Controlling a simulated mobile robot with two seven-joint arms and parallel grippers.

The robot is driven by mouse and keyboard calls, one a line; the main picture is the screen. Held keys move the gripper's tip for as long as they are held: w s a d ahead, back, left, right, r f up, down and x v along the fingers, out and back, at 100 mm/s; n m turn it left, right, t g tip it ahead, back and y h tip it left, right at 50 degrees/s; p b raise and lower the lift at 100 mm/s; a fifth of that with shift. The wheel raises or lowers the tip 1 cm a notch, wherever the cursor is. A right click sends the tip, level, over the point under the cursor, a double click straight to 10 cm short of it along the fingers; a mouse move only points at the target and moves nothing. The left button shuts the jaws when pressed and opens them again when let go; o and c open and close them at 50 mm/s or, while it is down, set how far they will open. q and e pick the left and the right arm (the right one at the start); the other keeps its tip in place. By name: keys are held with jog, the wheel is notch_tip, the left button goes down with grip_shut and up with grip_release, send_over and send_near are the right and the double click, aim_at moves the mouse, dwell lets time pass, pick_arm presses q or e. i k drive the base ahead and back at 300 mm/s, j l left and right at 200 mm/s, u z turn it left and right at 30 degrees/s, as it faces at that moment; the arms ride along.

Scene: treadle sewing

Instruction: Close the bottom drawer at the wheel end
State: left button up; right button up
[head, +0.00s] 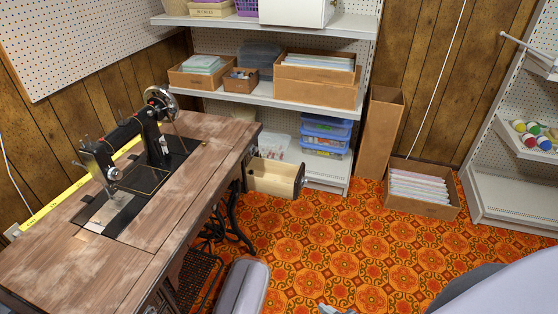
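The sewing table (160,225) stands at the left, with a black treadle sewing machine (150,135) whose handwheel (160,103) is at the far end. Below the tabletop at that far end, a pale wooden drawer (276,178) stands pulled out to the right. Its dark front (299,181) faces right and its inside looks empty. The table edge hides the drawer's rear end and the drawer housing. Grey parts of my arms show at the bottom centre and bottom right, apart from the drawer. I can make out neither gripper's fingers.
A shelf unit (275,100) with boxes and blue bins (326,135) stands behind the drawer. A tall cardboard box (380,135) and an open carton (421,190) stand to its right. The orange patterned floor (340,235) is clear in front of the drawer. The iron treadle stand (200,275) is below the table.

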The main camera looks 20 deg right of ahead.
aim_at(265, 170)
jog(key=i+l, duration=0.15)
jog(key=l, duration=0.2)
jog(key=i+l+u, duration=0.1)
jog(key=i+l, duration=0.25)
jog(key=l, duration=0.3)
jog(key=i+l+u, duration=0.1)
jog(key=l, duration=0.25)
jog(key=i+l, duration=0.2)
jog(key=l, duration=0.15)
jog(key=i+l+u, duration=0.1)
jog(key=l, duration=0.25)
jog(key=i+l, duration=0.2)
jog(key=l, duration=0.15)
